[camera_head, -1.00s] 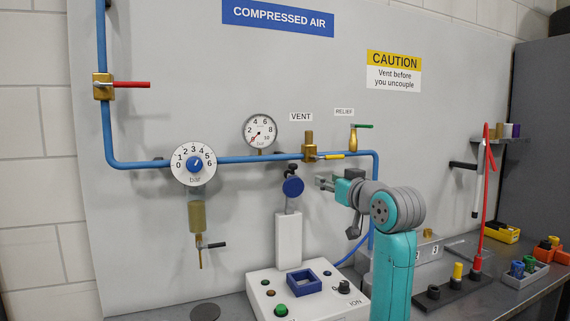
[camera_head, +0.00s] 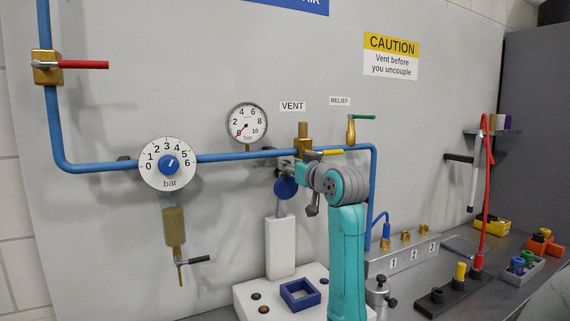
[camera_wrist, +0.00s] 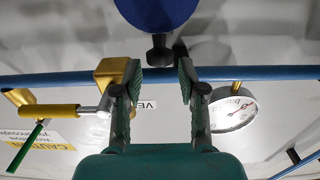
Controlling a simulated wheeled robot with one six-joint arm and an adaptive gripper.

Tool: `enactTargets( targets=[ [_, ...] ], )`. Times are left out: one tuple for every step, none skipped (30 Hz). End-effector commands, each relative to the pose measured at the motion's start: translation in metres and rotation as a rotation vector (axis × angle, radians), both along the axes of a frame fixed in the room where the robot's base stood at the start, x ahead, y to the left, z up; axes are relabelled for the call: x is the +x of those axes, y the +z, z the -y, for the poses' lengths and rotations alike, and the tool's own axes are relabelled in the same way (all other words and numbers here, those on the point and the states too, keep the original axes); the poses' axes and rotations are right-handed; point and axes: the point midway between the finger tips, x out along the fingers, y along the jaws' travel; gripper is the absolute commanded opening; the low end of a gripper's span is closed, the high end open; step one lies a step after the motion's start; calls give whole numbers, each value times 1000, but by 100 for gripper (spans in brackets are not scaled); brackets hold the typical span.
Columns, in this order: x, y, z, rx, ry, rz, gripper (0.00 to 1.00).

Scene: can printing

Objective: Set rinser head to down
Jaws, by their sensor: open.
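The rinser head is a blue disc (camera_head: 286,188) at the top of a white post (camera_head: 280,247). In the wrist view the blue disc (camera_wrist: 158,12) fills the top centre, with a black knob (camera_wrist: 159,48) sticking out towards the gap between my fingers. My gripper (camera_head: 285,164) is at the head's upper end and hides part of it in the head view. In the wrist view my gripper (camera_wrist: 158,78) is open, one finger to each side of the knob's line. Nothing is held between the fingers.
A blue air pipe (camera_head: 230,156) runs just behind my gripper. A brass valve with a yellow handle (camera_head: 329,153) is close by on the right. A pressure gauge (camera_head: 246,122) is above left. The control box (camera_head: 255,292) with a blue square frame (camera_head: 300,294) lies below.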

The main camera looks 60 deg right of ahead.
Motion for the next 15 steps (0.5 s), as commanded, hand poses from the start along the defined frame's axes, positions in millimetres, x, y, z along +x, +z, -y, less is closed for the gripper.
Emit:
enactTargets(
  targets=[
    [8,0,5,1,0,-1,41],
    [12,0,7,1,0,-1,41],
    [17,0,10,1,0,0,41],
    [20,0,12,1,0,1,41],
    [23,0,14,1,0,0,41],
    [27,0,16,1,0,0,41],
    [29,0,17,1,1,1,41],
    [31,0,19,0,1,1,41],
    [33,0,20,1,1,1,41],
    [34,0,21,1,1,1,41],
    [35,0,22,0,0,0,41],
    [36,0,22,0,0,0,41],
    [37,0,22,-1,0,1,41],
    [37,0,23,-1,0,1,41],
    [37,0,23,-1,0,1,41]
  ],
)
